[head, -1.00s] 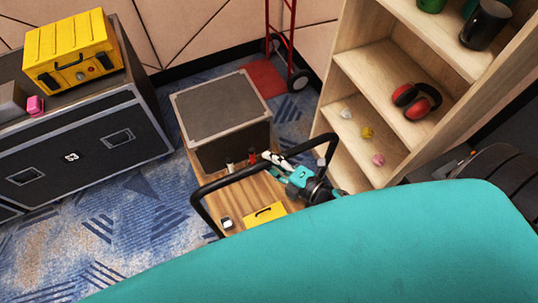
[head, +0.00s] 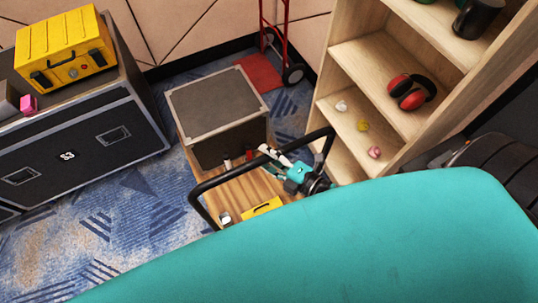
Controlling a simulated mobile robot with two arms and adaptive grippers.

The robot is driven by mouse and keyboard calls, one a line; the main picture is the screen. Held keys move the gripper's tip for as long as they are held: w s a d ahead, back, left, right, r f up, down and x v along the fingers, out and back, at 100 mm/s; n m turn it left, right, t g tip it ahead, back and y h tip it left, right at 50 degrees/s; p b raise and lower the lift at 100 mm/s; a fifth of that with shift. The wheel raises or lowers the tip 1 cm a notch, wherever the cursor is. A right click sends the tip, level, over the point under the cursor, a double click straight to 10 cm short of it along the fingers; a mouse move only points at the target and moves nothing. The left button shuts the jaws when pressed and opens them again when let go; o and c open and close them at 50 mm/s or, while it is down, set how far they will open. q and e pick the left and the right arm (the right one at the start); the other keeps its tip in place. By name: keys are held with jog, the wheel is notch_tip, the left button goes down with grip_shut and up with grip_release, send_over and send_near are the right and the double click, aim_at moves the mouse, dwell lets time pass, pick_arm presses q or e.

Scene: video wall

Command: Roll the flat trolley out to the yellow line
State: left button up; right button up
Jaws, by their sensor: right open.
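The flat trolley has a wooden deck (head: 236,190) and a black tubular push handle (head: 226,177). A large grey-topped case (head: 217,103) stands on its far end. A small yellow item (head: 262,207) and several small objects lie on the deck. My right gripper (head: 269,153), teal with white and dark fingers, is open at the handle's top bar. I cannot tell whether the bar lies between the fingers. My teal body hides the near end of the trolley. My left gripper and the yellow line are not in view.
A wooden shelf (head: 352,72) with red earmuffs (head: 411,91) stands close on the right. A black flight case (head: 82,141) carrying a yellow toolbox (head: 64,48) stands on the left. A red hand truck (head: 270,68) stands at the back. Blue carpet (head: 118,213) is clear left of the trolley.

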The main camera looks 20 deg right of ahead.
jog(key=v, duration=1.2)
jog(key=shift+f, duration=0.1)
dwell(0.4)
